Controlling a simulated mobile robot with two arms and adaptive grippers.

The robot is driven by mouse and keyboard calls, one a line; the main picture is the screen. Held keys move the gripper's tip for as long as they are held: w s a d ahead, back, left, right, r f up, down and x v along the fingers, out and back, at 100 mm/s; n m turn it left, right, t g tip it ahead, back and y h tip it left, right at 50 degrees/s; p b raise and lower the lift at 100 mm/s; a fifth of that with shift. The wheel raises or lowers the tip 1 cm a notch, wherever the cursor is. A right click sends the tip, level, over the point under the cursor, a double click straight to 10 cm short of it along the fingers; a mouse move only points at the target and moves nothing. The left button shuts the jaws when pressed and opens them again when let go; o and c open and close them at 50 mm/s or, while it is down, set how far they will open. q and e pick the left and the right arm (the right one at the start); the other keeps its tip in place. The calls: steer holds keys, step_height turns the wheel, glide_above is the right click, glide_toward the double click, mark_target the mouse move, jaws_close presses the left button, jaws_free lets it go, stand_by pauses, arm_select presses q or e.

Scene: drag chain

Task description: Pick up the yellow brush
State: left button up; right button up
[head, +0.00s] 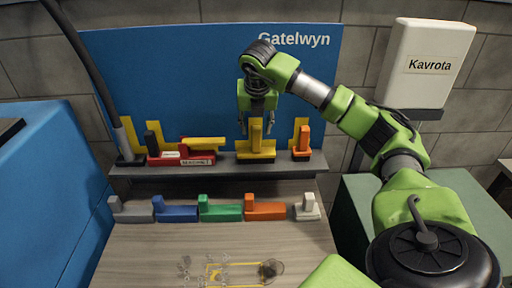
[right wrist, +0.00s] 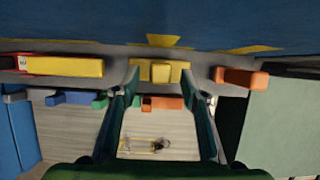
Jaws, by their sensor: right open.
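The yellow brush (head: 256,150) stands on the dark shelf (head: 225,172) against the blue panel, with a wide base and an upright grip. In the right wrist view the yellow brush (right wrist: 161,73) lies between the two fingertips. My right gripper (head: 257,122) points down directly over it, open, with a finger on either side of the upright grip. In the right wrist view the right gripper (right wrist: 160,82) shows a gap between its fingers and the grip. Whether a finger touches the base is hard to tell. My left gripper is not in view.
An orange brush (head: 301,150) stands close right on the shelf. Left lie a red labelled block (head: 190,159), a yellow bar (head: 207,143) on it and a black piece (head: 129,158). Several coloured brushes, including a green one (head: 220,212), line the wooden table (head: 150,262).

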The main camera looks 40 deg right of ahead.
steer(key=shift+x, duration=0.9)
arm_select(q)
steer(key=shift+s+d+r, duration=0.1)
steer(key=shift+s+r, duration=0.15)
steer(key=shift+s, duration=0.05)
arm_select(e)
steer(key=shift+r, duration=0.15)
jaws_close()
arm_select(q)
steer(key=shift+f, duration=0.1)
